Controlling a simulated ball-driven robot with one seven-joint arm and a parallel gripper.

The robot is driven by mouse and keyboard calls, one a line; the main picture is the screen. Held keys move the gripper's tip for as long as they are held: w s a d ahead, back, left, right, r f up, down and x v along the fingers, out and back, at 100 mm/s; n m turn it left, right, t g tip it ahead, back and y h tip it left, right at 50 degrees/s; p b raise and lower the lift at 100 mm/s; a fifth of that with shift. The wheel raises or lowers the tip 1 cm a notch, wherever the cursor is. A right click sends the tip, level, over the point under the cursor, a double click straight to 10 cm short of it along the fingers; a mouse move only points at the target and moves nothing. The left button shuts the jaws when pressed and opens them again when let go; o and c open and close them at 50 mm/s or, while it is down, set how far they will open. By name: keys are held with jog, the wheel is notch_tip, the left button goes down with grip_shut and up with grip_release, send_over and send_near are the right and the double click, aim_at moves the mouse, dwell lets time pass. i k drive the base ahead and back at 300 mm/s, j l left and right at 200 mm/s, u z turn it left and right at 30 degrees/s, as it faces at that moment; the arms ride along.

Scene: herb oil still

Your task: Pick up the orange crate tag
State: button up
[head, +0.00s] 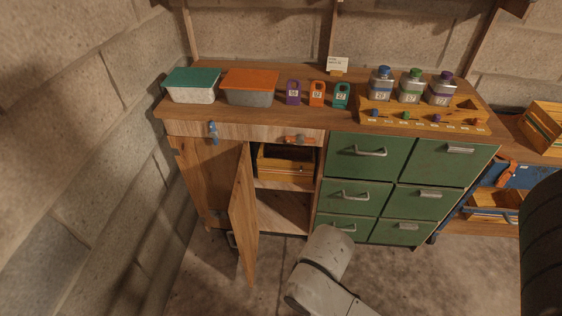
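The orange crate tag (317,93) stands on the wooden bench top, between a purple tag (293,92) and a teal tag (342,95). It has a hole near its top and a pale label with marks too small to read. Part of my arm shows at the lower middle, in front of the cabinet and well below the bench top. My gripper is not in view, so I cannot see whether it holds anything.
Boxes with a teal lid (192,79) and an orange lid (249,80) stand left of the tags. A wooden rack (465,117) with several bottles stands right. Below, a cabinet door (243,215) hangs open beside green drawers (368,160). A block wall bounds the left.

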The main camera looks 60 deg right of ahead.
aim_at(316, 97)
jog(key=k+z, duration=0.15)
jog(key=z, duration=1.05)
